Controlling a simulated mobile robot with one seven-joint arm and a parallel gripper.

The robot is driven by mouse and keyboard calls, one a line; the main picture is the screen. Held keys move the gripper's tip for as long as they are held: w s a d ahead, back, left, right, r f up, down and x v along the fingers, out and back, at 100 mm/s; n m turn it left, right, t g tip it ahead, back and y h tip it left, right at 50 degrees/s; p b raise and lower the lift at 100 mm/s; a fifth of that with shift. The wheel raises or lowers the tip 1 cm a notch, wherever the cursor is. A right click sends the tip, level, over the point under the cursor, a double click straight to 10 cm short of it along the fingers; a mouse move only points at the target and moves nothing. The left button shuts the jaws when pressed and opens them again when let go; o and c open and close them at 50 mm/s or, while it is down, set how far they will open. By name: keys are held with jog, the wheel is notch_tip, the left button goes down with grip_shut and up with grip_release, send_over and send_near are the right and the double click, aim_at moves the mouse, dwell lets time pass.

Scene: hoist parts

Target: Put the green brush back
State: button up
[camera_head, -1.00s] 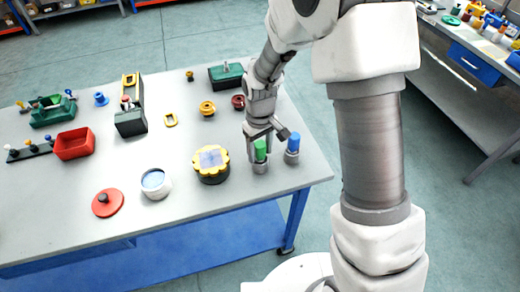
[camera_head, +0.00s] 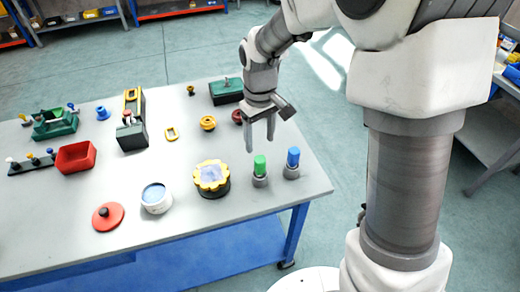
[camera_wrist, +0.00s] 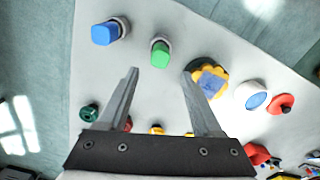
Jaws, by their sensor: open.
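The green brush (camera_head: 260,163) stands upright in a grey round holder (camera_head: 260,180) near the right front of the table; its green end also shows in the wrist view (camera_wrist: 160,54). A similar blue piece (camera_head: 293,156) stands in its own grey holder just right of it, and shows in the wrist view (camera_wrist: 104,33). My gripper (camera_head: 260,144) is open and empty, its fingers pointing down above and behind the green brush, apart from it. In the wrist view the fingertips (camera_wrist: 160,72) are spread with nothing between them.
A yellow-rimmed round piece (camera_head: 211,178) stands left of the green brush. A white cup (camera_head: 156,199), a red lid (camera_head: 107,217) and a red bin (camera_head: 76,157) lie further left. A dark green box (camera_head: 226,91) is at the back.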

jog(key=s+d+r+m+t, duration=0.2)
jog(key=s+d+r, duration=0.2)
jog(key=r, duration=0.2)
jog(key=s+d+r+m+t, duration=0.1)
jog(key=s+d+r, duration=0.3)
jog(key=r, duration=0.3)
jog(key=s+d+r+m+t, duration=0.2)
jog(key=s+d+m, duration=0.1)
jog(key=s, duration=0.7)
jog(key=shift+s+d+r+m+t, duration=0.3)
jog(key=shift+s+d+r+m, duration=0.1)
jog(key=shift+d, duration=0.35)
jog(key=shift+c, duration=1.4)
jog(key=shift+w+a, duration=0.1)
jog(key=shift+a, duration=0.1)
